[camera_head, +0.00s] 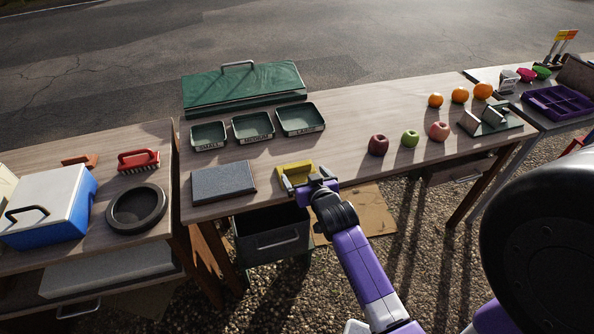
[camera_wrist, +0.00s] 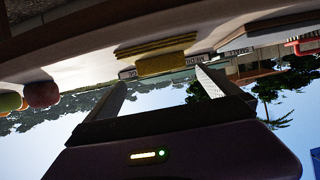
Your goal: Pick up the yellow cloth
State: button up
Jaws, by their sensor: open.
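The yellow cloth (camera_head: 295,168) lies folded near the front edge of the wooden table, right of a grey slab. My gripper (camera_head: 300,179) is at the table's front edge, right by the cloth, with its fingers spread and nothing held. In the wrist view, which is upside down, the folded yellow cloth (camera_wrist: 158,64) shows ahead, between the two open fingers of my gripper (camera_wrist: 161,79). I cannot tell whether the fingers touch the cloth.
The grey slab (camera_head: 223,183) lies left of the cloth. Small green trays (camera_head: 252,126) stand behind, before a green lidded box (camera_head: 243,86). A dark red apple (camera_head: 378,145) and other fruit sit to the right. A dark bin (camera_head: 272,240) is below the table edge.

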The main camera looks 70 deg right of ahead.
aim_at(298, 166)
jog(key=x, duration=0.3)
jog(key=p+x, duration=0.1)
jog(key=x, duration=0.3)
jog(key=shift+w+d+r, duration=0.1)
jog(key=shift+w+r, duration=0.1)
jog(key=shift+w, duration=0.1)
jog(key=c, duration=1.2)
jog(key=shift+r, duration=0.1)
jog(key=shift+c, duration=0.2)
